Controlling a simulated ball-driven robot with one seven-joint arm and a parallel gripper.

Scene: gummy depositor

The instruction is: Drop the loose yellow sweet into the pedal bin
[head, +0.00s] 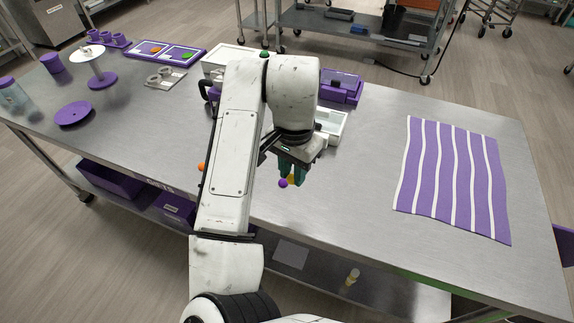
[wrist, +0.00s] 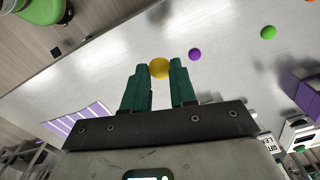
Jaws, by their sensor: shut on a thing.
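The yellow sweet (wrist: 159,68) is a round ball held between the green fingertips of my gripper (wrist: 159,75) in the wrist view. In the head view my gripper (head: 290,174) points down over the table's front part, and the yellow sweet (head: 291,179) is partly hidden by the fingers. I cannot identify the pedal bin in the head view. A green round-topped thing (wrist: 42,9) over the floor at the wrist view's top left is cut off by the frame; I cannot tell whether it is the bin.
A purple sweet (head: 283,183) lies beside my gripper, and an orange sweet (head: 201,166) is left of my arm. A green sweet (wrist: 268,32) shows in the wrist view. A purple-and-white striped mat (head: 437,170) covers the table's right. White and purple equipment (head: 341,84) stands behind my arm.

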